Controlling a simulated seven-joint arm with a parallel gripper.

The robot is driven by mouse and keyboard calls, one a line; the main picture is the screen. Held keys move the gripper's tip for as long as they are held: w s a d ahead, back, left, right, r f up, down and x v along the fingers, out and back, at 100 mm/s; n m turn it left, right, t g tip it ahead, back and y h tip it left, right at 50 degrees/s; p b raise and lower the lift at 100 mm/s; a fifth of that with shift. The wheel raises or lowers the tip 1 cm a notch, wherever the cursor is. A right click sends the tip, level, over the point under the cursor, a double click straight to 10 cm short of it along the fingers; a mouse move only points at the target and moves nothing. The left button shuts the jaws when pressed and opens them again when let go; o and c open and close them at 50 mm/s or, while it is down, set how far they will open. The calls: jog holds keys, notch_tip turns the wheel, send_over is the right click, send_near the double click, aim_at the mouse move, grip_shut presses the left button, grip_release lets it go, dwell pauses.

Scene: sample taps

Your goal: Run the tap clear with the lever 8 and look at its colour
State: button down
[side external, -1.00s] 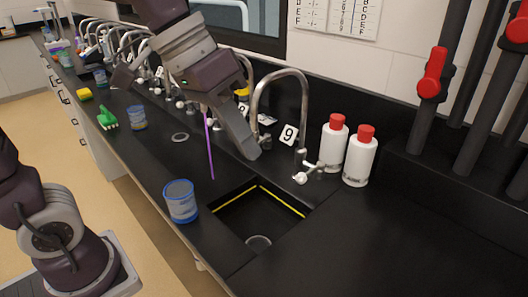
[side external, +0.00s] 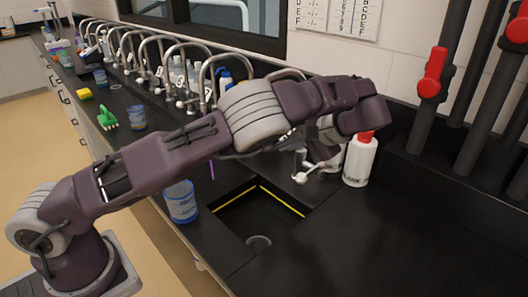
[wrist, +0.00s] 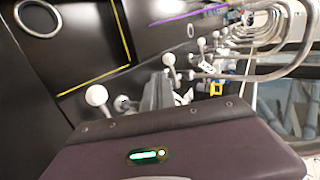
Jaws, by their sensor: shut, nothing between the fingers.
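A thin purple stream of liquid (side external: 212,169) shows below my arm in the side view; it also shows as a purple line in the wrist view (wrist: 190,17). Its spout is hidden, and I cannot read which tap is number 8. A row of curved steel taps (side external: 208,62) runs along the bench. The nearest lever has a white ball end (side external: 300,178), also seen in the wrist view (wrist: 96,95). More white-ended levers (wrist: 168,60) lie beyond. My gripper (wrist: 158,85) is shut and empty, among the levers; my arm hides it in the side view.
A black sink with yellow edging (side external: 283,201) is at the front. White bottles with red caps (side external: 360,160) stand close right of my wrist. A green brush (side external: 107,118) and yellow sponge (side external: 84,94) lie farther left.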

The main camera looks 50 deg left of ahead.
jog(key=x, duration=1)
jog(key=shift+w, duration=0.15)
jog(key=shift+s+a, duration=0.4)
jog(key=shift+a, duration=0.1)
jog(key=v, duration=1)
jog(key=a+f+m+t+y, duration=0.1)
jog(key=a+f+t+y, duration=0.1)
jog(key=a+f, duration=0.3)
jog(key=a, duration=0.3)
jog(key=shift+s+f+m, duration=0.2)
jog(key=shift+f+m, duration=0.05)
jog(key=shift+m, duration=0.15)
